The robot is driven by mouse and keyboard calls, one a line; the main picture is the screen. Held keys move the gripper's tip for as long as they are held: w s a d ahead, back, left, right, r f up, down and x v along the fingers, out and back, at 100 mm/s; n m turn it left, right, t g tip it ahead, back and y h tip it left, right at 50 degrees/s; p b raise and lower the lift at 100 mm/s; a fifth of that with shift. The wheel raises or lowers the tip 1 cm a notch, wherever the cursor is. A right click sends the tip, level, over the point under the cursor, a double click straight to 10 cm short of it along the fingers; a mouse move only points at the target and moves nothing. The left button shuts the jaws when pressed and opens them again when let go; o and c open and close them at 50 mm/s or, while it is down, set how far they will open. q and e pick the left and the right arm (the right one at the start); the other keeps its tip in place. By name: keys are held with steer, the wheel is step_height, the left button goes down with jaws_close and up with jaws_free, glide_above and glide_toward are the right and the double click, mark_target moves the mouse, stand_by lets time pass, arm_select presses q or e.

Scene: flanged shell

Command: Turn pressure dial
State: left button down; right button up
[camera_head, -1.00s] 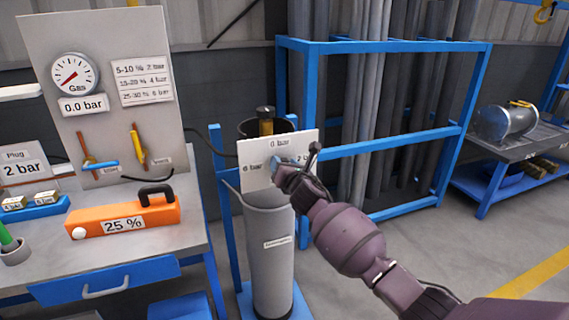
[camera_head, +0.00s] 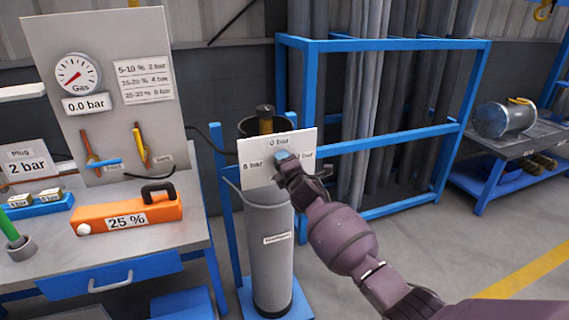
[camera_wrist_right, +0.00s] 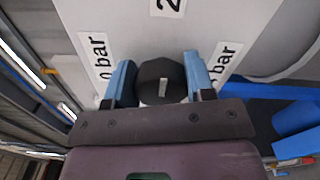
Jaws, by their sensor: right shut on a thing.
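The pressure dial (camera_wrist_right: 158,82) is a black round knob with a white mark, on a white plate (camera_wrist_right: 130,22) with bar labels. In the head view the plate (camera_head: 257,172) stands above a grey gas cylinder (camera_head: 270,240), and its top label reads 0 bar. My right gripper (camera_wrist_right: 160,80) has its blue fingers on either side of the knob and is shut on it. In the head view my right gripper (camera_head: 284,157) covers the dial. The Gas gauge (camera_head: 77,74) shows a red needle, and the readout (camera_head: 86,104) below it says 0.0 bar. My left gripper is not in view.
A workbench (camera_head: 150,240) at left carries an orange block marked 25 % (camera_head: 128,212) and a panel with two valves. A blue rack (camera_head: 380,45) with grey curtains stands behind the cylinder. Open floor (camera_head: 460,250) lies at the right.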

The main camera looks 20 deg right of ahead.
steer(key=m, duration=0.3)
steer(key=shift+f+m, duration=0.1)
steer(key=shift+m, duration=0.3)
steer(key=m+p, duration=0.1)
steer(key=m, duration=0.4)
steer(key=shift+f, duration=0.1)
steer(key=m+p, duration=0.1)
steer(key=m, duration=0.4)
steer(key=shift+a+f+m, duration=0.1)
steer(key=shift+m, duration=1.2)
steer(key=shift+a+m+p, duration=0.1)
steer(key=shift+m+p, duration=0.2)
steer(key=shift+m, duration=0.6)
steer(key=m, duration=0.4)
steer(key=shift+a+m+p, duration=0.1)
steer(key=shift+m+p, duration=0.2)
steer(key=m, duration=0.2)
steer(key=shift+a+m, duration=0.1)
steer(key=shift+m, duration=0.2)
steer(key=m, duration=0.3)
steer(key=shift+m, duration=0.4)
steer(key=m, duration=0.4)
steer(key=shift+a, duration=0.15)
steer(key=shift+m, duration=1.1)
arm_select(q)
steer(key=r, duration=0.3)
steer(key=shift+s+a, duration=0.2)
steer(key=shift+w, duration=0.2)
arm_select(e)
steer(key=shift+m, duration=0.4)
